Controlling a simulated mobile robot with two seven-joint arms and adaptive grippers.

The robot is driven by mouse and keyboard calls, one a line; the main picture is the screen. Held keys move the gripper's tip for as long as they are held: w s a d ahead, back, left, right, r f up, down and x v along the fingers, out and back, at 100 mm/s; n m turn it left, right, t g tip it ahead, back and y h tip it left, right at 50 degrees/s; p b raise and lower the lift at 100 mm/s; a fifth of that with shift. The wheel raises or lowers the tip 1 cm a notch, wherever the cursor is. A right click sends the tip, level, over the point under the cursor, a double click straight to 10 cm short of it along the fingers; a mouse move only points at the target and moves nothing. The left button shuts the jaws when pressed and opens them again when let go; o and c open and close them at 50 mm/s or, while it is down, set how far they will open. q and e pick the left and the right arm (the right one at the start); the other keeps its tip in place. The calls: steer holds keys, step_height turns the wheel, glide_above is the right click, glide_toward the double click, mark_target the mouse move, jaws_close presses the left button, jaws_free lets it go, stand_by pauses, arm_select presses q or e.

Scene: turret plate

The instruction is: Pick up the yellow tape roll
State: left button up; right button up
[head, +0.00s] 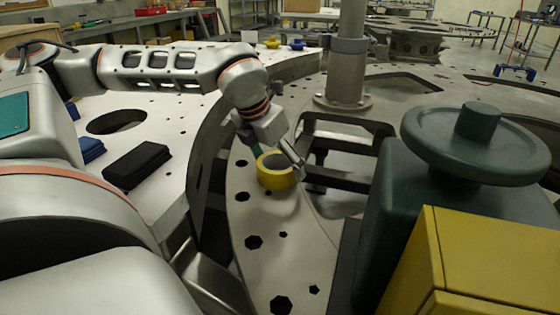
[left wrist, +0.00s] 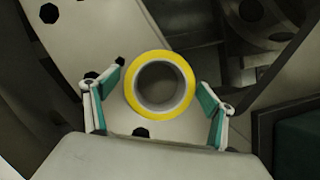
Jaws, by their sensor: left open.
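The yellow tape roll (head: 274,173) lies flat on the grey turret plate (head: 250,215), near the plate's inner curved edge. My left gripper (head: 277,152) comes down over it from the upper left in the head view. In the left wrist view the roll (left wrist: 160,57) shows its yellow ring and pale core from above. The left gripper's two teal-padded fingers (left wrist: 158,97) are spread wide, one on each side of the roll's near part. Gaps show between the pads and the roll. My right gripper is in neither view.
A green handwheel housing (head: 410,200) and a yellow box (head: 490,265) fill the right front. A black block (head: 137,164) lies on the left plate. The plate in front of the roll is clear, with several holes.

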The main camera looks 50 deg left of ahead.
arm_select(q)
steer(key=shift+r, duration=0.1)
steer(key=c, duration=1.3)
